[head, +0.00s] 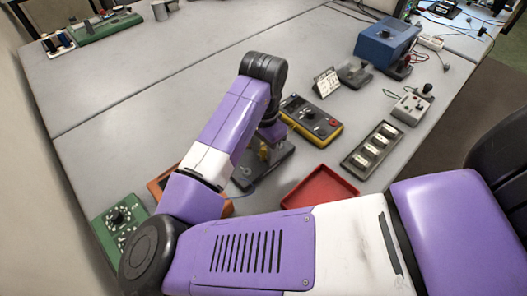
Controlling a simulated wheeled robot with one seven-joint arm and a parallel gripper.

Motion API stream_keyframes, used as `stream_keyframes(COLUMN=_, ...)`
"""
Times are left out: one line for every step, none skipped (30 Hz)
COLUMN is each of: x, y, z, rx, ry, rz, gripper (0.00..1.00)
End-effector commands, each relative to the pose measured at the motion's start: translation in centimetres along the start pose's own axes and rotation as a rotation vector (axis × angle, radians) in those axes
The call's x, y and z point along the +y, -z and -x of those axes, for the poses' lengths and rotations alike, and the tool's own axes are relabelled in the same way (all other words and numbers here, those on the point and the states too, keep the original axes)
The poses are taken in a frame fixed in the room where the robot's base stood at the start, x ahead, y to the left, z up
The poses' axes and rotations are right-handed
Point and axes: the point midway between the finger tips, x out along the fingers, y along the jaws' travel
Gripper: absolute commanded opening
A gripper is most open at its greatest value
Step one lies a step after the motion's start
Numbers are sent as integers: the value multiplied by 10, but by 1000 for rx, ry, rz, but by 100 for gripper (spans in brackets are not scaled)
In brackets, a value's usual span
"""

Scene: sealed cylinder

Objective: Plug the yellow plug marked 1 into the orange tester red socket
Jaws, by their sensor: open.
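My gripper (266,146) points down beside the wrist of my purple and white arm, above a dark base or stand (278,160). The jaws are open, but the fingertips are small and partly hidden by the arm. A small yellow piece (264,154) shows at the fingertips. It may be the yellow plug; its mark cannot be read, and I cannot tell whether the jaws touch it. The orange tester (160,183) lies left of the gripper, mostly hidden behind my forearm. Its red socket is not visible.
A red tray (318,190) is right of the gripper. A yellow-edged black meter (312,118) stands behind it. A green dial box (120,220) is at left. A slotted tray (372,150), grey box (411,108) and blue device (386,42) are at right.

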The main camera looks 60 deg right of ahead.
Motion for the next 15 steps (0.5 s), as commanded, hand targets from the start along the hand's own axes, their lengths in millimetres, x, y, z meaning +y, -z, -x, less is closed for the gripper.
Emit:
stream_keyframes(x=0, y=0, z=1, rx=0, ry=-1, rz=1, gripper=44)
stream_keyframes(x=0, y=0, z=1, rx=0, ry=-1, rz=1, gripper=44)
stream_keyframes(x=0, y=0, z=0, rx=0, ry=0, rz=1, gripper=44)
stream_keyframes(x=0, y=0, z=0, rx=0, ry=0, rz=0, gripper=44)
stream_keyframes(x=0, y=0, z=0, rx=0, ry=0, rz=0, gripper=44)
stream_keyframes(x=0, y=0, z=0, rx=0, ry=0, rz=0, gripper=44)
stream_keyframes(x=0, y=0, z=0, rx=0, ry=0, rz=0, gripper=44)
stream_keyframes(x=0, y=0, z=0, rx=0, ry=0, rz=0, gripper=38)
stream_keyframes(x=0, y=0, z=0, rx=0, ry=0, rz=0, gripper=30)
stream_keyframes(x=0, y=0, z=0, rx=0, ry=0, rz=0, gripper=24)
stream_keyframes(x=0, y=0, z=0, rx=0, ry=0, rz=0, gripper=18)
stream_keyframes(x=0, y=0, z=0, rx=0, ry=0, rz=0, gripper=10)
stream_keyframes(x=0, y=0, z=0, rx=0, ry=0, rz=0, gripper=4)
stream_keyframes(x=0, y=0, z=0, rx=0, ry=0, rz=0, gripper=0)
stream_keyframes(x=0, y=0, z=0, rx=0, ry=0, rz=0, gripper=0)
